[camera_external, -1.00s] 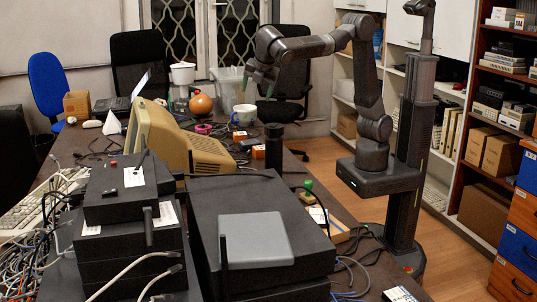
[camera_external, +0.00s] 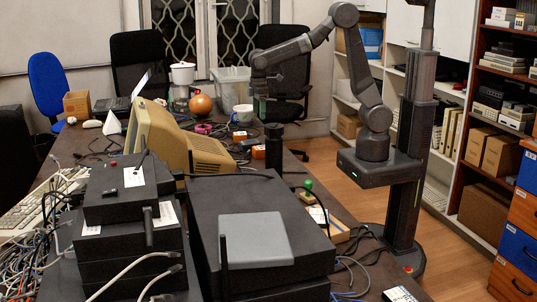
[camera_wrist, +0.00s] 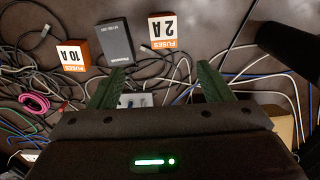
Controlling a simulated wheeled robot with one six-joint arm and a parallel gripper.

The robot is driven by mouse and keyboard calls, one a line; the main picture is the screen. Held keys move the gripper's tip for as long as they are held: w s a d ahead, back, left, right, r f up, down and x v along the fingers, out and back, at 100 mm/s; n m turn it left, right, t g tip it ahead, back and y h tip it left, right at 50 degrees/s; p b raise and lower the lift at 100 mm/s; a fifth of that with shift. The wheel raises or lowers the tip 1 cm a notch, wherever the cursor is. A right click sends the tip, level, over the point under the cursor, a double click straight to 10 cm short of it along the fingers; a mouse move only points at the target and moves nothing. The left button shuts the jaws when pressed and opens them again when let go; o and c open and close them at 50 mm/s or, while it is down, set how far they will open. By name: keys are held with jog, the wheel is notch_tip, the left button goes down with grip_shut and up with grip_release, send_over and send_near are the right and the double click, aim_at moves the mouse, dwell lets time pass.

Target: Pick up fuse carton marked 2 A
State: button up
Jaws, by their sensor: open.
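The fuse carton marked 2 A (camera_wrist: 166,31) is a small orange and white box lying on the dark table, near the top middle of the wrist view. In the external view an orange and white carton (camera_external: 258,152) beside the black cylinder appears to be it; its label is too small to read. My gripper (camera_wrist: 161,73) is open and empty, its green fingers apart. The carton shows beyond the fingertips, between their lines in the wrist view.
A carton marked 10 A (camera_wrist: 72,55) and a dark adapter box (camera_wrist: 115,41) lie left of the 2 A carton. Loose cables surround them. A black cylinder (camera_external: 273,146) stands close by.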

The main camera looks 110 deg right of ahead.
send_over(260, 147)
jog(key=f, duration=1.1)
jog(key=shift+w, duration=0.2)
jog(key=shift+s+a+f, duration=0.1)
jog(key=shift+a+f, duration=0.05)
jog(key=shift+f, duration=1.25)
jog(key=shift+s+a+f, duration=0.1)
jog(key=shift+a+f, duration=0.05)
jog(key=shift+f, duration=1.25)
jog(key=c, duration=1.1)
